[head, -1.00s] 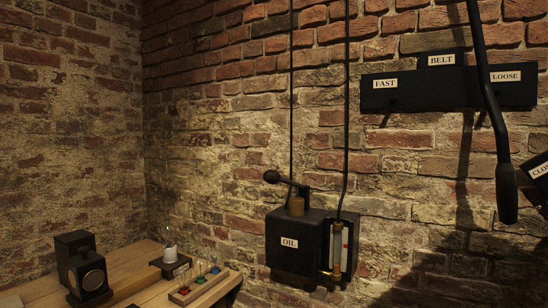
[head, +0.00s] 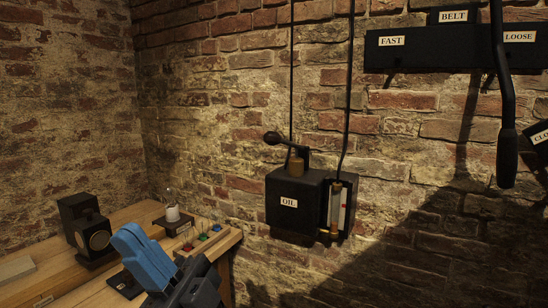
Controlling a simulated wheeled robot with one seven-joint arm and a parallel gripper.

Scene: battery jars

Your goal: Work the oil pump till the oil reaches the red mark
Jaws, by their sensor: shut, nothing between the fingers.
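The oil pump is a black box (head: 292,208) labelled OIL, fixed to the brick wall in the middle of the view. The lever's knob points left and slightly up. On the pump's right side is a glass gauge (head: 336,208) with brass ends and a white strip bearing a red mark. The oil level is too small to read. A blue and dark part of my arm shows at the lower left, well short of the pump.
A wooden bench (head: 38,258) at the left carries a black lamp-like box (head: 86,225), a small bulb stand (head: 173,213) and coloured pieces. A belt lever (head: 506,130) hangs at the right below a black labelled board (head: 480,50). Two thin pipes rise from the pump.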

